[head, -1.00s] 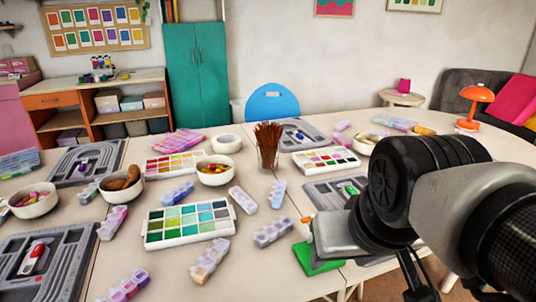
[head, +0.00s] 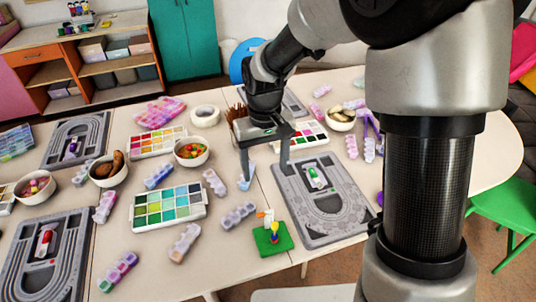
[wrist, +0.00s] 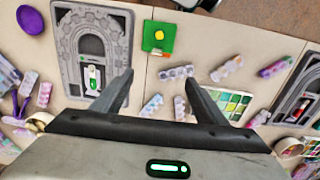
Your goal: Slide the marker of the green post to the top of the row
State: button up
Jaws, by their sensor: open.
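A grey bead board (head: 284,190) with curved grooves lies right of the table's middle; it also shows in the wrist view (wrist: 122,38). In its central slot is a white-and-green piece (head: 315,178), also in the wrist view (wrist: 92,77); I cannot tell post from marker there. A green square base (head: 264,247) carries a small yellow-topped upright piece left of the board's front; it also shows in the wrist view (wrist: 150,44). My gripper (head: 265,177) is open and empty, fingers pointing down above the table, left of the white-and-green piece and apart from it.
Other grey boards hold a red piece (head: 45,243) and a purple piece (head: 72,148) at left; another lies behind my gripper. A green paint palette (head: 168,218), pill-box-like bead cases and bowls (head: 191,152) crowd the left. The table's far right is fairly clear.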

aim_at(266, 213)
notch_tip(266, 213, down, 17)
jog(key=shift+s+f+b, duration=0.1)
jog(key=shift+b, duration=0.35)
jog(key=c, duration=1.1)
